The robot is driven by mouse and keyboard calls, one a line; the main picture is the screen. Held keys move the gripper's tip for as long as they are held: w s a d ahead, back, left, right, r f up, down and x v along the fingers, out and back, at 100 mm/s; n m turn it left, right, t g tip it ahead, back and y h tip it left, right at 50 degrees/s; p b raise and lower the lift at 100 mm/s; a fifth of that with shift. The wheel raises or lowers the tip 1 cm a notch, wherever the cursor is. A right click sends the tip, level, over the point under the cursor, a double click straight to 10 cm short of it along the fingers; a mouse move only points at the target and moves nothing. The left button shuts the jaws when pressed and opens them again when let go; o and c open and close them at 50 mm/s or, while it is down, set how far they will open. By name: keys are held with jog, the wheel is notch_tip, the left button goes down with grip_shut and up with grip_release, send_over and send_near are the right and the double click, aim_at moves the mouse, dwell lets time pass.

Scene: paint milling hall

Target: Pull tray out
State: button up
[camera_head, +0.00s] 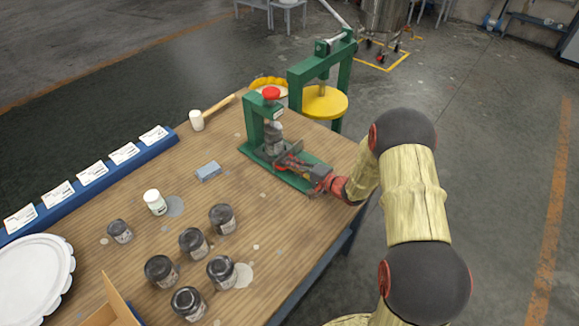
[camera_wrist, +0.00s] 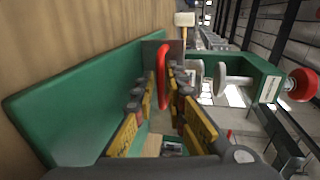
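The small green press (camera_head: 265,125) with a red knob stands near the table's far right edge. A grey metal tray (camera_head: 293,147) sits on its green base, partly hidden by my gripper. In the wrist view the tray's grey front plate (camera_wrist: 149,52) carries a red handle (camera_wrist: 163,78), seen edge-on. My gripper (camera_wrist: 162,80) points along the green base (camera_wrist: 75,100) at the tray. Its yellow-padded fingers stand apart on either side of the handle, and it looks open. Contact with the handle cannot be made out. In the head view my gripper (camera_head: 308,170) is low over the base.
Several dark jars (camera_head: 192,242) and a white bottle (camera_head: 155,202) stand on the wooden table. A grey-blue block (camera_head: 208,171) lies left of the press. A mallet (camera_head: 197,120) lies behind it. A larger green press (camera_head: 322,75) stands beyond the table.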

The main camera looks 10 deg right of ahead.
jog(key=shift+w+a, duration=0.2)
jog(key=shift+c, duration=0.6)
grip_shut()
jog(key=shift+s+d, duration=0.1)
jog(key=f+b+v, duration=0.1)
jog(key=v, duration=0.3)
jog(key=f+v, duration=0.1)
jog(key=v, duration=0.4)
jog(key=f+b+v, duration=0.1)
jog(key=v, duration=0.4)
jog(key=shift+s+d+b, duration=0.2)
jog(key=shift+s+b, duration=0.1)
jog(key=shift+s+d+f, duration=0.1)
jog(key=shift+s, duration=0.15)
jog(key=shift+f, duration=0.1)
